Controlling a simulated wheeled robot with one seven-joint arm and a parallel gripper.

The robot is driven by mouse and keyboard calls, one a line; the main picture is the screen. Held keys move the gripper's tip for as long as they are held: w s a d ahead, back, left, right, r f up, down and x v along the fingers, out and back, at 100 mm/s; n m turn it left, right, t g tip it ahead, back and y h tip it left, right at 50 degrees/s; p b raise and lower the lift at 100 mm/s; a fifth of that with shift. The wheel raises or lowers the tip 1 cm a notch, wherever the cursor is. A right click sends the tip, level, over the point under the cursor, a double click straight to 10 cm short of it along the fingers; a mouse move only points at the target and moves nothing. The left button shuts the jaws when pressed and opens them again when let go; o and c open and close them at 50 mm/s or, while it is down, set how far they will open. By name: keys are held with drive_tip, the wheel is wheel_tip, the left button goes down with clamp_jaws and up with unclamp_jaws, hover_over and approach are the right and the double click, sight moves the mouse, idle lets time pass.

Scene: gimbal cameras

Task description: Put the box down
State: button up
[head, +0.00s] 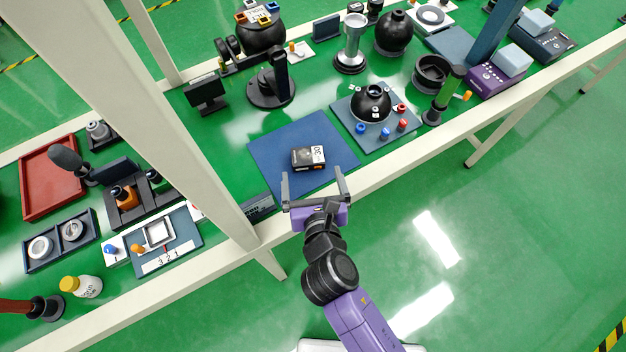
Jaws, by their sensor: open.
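A small black box (308,158) with a white label rests on the dark blue mat (268,152) on the green workbench. My gripper (314,184) is open at the front edge of the bench, its two fingers spread wide and pointing toward the mat. The box lies just beyond the fingertips, roughly in line with the gap between them. The fingers appear apart from the box, and nothing shows between them.
A grey-blue board (350,128) with a black dome and coloured knobs stands to the right of the mat. A white frame post (165,130) rises at the left. A red tray (48,178) lies far left. The mat around the box is clear.

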drive_tip(key=shift+v, duration=0.75)
drive_tip(key=s+d+m, duration=1.4)
drive_tip(key=s+m, duration=0.1)
drive_tip(key=m, duration=0.2)
drive_tip(key=s+d+r+m, duration=0.4)
drive_tip(key=s+r+m, duration=0.2)
drive_tip(key=m, duration=0.5)
drive_tip(key=shift+s+d+r+h, duration=0.35)
drive_tip(key=shift+s+d+h, duration=0.05)
drive_tip(key=shift+s, duration=0.6)
drive_tip(key=s+d+r+m, duration=0.1)
drive_tip(key=r+m, duration=0.1)
drive_tip(key=m, duration=0.1)
drive_tip(key=s+d+r+m+t+h, duration=0.1)
drive_tip(key=s+r+m, duration=0.1)
drive_tip(key=m, duration=0.1)
drive_tip(key=s+d+r+m, duration=0.1)
drive_tip(key=r+m, duration=0.2)
drive_tip(key=shift+s+d+m+h, duration=0.1)
drive_tip(key=shift+s+m+h, duration=0.2)
drive_tip(key=shift+m+h, duration=0.1)
drive_tip(key=shift+c, duration=0.7)
drive_tip(key=shift+s+d+r+m+t, duration=0.1)
drive_tip(key=shift+r+m+t, duration=0.2)
drive_tip(key=c, duration=0.3)
